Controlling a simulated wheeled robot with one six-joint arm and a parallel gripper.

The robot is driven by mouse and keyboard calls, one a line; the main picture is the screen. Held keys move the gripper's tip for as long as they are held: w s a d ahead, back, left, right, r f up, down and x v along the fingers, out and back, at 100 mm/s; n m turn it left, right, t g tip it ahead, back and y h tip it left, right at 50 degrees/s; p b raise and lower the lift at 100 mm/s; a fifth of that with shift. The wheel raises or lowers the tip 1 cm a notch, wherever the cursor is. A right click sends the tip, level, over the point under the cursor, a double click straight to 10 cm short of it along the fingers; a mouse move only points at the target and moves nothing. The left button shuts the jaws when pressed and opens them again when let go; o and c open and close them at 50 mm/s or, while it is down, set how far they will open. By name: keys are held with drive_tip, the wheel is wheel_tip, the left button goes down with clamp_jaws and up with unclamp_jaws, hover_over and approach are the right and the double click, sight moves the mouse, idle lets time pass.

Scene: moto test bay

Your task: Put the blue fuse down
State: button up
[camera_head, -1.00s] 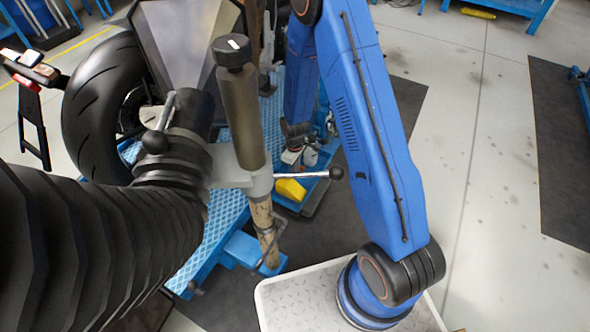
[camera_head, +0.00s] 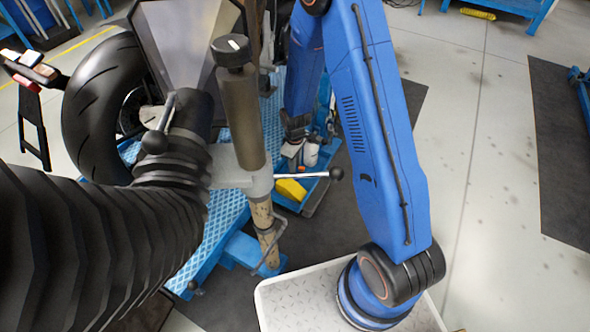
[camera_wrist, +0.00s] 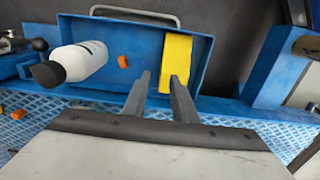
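In the wrist view my gripper (camera_wrist: 160,77) has its two dark fingers apart, with blue tray showing between them. A yellow block (camera_wrist: 175,60) lies in the tray just beyond the right fingertip. A small orange piece (camera_wrist: 122,62) lies left of the fingers. In the head view the gripper's fingers are not discernible behind my arm's end.
A white bottle with a black cap (camera_wrist: 80,62) lies at the tray's left. Blue mesh plating (camera_wrist: 255,138) runs along the near side. A black tyre (camera_head: 95,110) and an upright post with a lever (camera_head: 240,110) stand left of my arm. Open floor (camera_head: 480,180) is to the right.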

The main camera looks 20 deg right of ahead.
drive_tip(key=s+d+r+m+t, duration=0.1)
drive_tip(key=s+r, duration=0.3)
drive_tip(key=r, duration=0.7)
drive_tip(key=s+d+r+m, duration=0.2)
drive_tip(key=s+r, duration=0.1)
drive_tip(key=r, duration=0.8)
drive_tip(key=s+d+r+m+t, duration=0.1)
drive_tip(key=s+r, duration=0.3)
drive_tip(key=r, duration=0.6)
drive_tip(key=s+d+r+m+t, duration=0.1)
drive_tip(key=s+d+r+m, duration=0.1)
drive_tip(key=s+r, duration=0.4)
drive_tip(key=s+d+r+m+t, duration=0.1)
drive_tip(key=s+r, duration=0.4)
drive_tip(key=s, duration=1)
drive_tip(key=shift+d+r+m+t, duration=0.4)
drive_tip(key=shift+d+m, duration=0.05)
drive_tip(key=shift+m, duration=0.55)
drive_tip(key=shift+s, duration=0.1)
